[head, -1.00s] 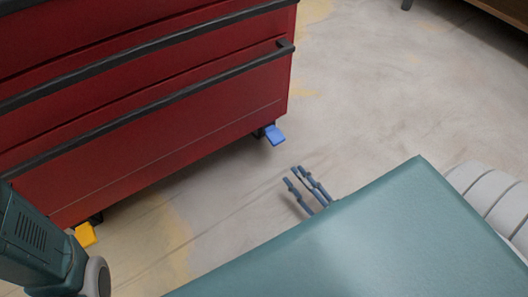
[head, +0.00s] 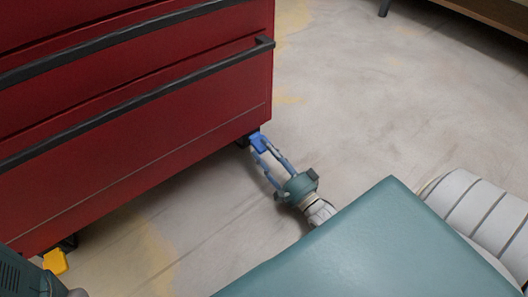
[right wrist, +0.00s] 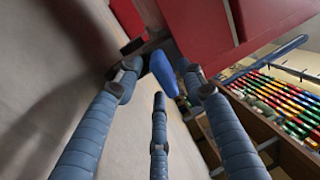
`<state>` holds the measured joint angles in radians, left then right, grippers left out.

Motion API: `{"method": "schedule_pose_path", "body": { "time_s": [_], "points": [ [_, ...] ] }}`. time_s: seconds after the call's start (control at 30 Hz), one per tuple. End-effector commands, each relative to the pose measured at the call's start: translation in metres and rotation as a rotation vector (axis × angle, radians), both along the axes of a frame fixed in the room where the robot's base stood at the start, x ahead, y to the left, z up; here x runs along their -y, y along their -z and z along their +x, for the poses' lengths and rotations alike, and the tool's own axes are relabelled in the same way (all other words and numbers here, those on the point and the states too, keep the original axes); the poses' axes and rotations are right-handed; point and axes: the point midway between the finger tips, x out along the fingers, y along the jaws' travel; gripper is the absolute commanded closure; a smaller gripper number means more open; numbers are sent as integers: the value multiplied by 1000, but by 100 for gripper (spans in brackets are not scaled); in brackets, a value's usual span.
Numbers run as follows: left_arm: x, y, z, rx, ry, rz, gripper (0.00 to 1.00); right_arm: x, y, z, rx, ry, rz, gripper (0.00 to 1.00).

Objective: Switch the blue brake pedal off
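The blue brake pedal (head: 258,141) sits low at the near right corner of the red tool cabinet, just above the floor. My right gripper (head: 266,160) reaches it from the lower right, with its fingertips at the pedal. In the right wrist view the blue pedal (right wrist: 163,73) lies ahead between the spread blue-grey fingers (right wrist: 162,88), which are open. I cannot tell whether any finger touches the pedal. Only part of my left arm shows at the lower left of the head view; its gripper is out of view.
The red cabinet (head: 150,140) with dark handles fills the left. A yellow pedal (head: 55,262) is at its other lower corner. The floor (head: 360,110) to the right is clear. Shelves with colourful items (right wrist: 285,105) show in the right wrist view.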

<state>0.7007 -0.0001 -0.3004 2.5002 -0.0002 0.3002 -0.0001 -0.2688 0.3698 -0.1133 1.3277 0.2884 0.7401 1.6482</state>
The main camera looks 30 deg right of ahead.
Motion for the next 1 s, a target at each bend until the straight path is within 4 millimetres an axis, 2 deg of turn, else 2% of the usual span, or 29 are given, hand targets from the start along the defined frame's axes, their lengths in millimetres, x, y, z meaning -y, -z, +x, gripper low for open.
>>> {"method": "schedule_pose_path", "body": {
  "time_s": [0.17,0.43,0.47,0.63,0.87,1.0],
  "points": [
    [0,6,0,1,0,0,57,-1,-3,12,1,0,0,60],
    [0,6,0,1,0,1,57,-1,-4,13,0,0,0,60],
    [0,6,0,1,0,1,57,-1,-4,13,0,0,0,64],
    [0,5,0,0,0,1,57,-1,-3,13,0,0,0,98],
    [0,4,0,0,0,0,57,-1,-4,13,-2,0,0,100],
    [0,-14,1,-3,-1,1,57,-1,-12,12,-32,0,-2,100]
  ]
}}
